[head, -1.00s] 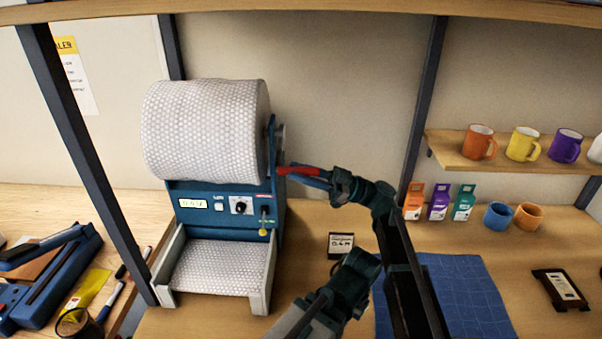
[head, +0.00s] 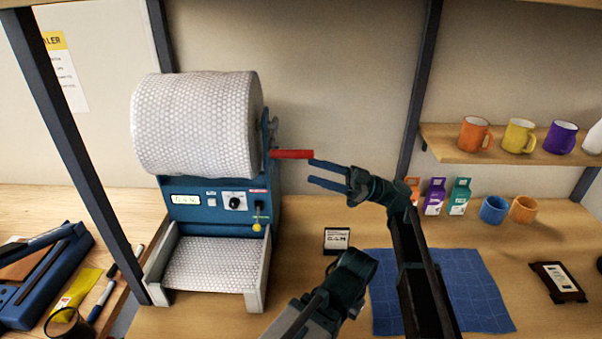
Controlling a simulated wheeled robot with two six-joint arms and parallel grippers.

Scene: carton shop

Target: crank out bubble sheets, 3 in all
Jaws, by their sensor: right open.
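The blue bubble-wrap dispenser (head: 185,213) stands at the left of the bench with a big white bubble roll (head: 195,124) on top. Its red crank handle (head: 291,154) sticks out to the right. Bubble sheet (head: 210,264) lies in the grey front tray (head: 156,272). A small display, a dark knob and a yellow-tipped lever (head: 257,227) are on its front. My right gripper (head: 311,173) is open and empty, its fingertips just right of the handle's end, apart from it. My left gripper is not clearly seen.
A blue mat (head: 470,290) lies under my right arm. Small boxes (head: 459,196) and cups (head: 493,210) stand behind. Mugs (head: 518,136) fill a shelf. A dark post (head: 80,150) rises at the left.

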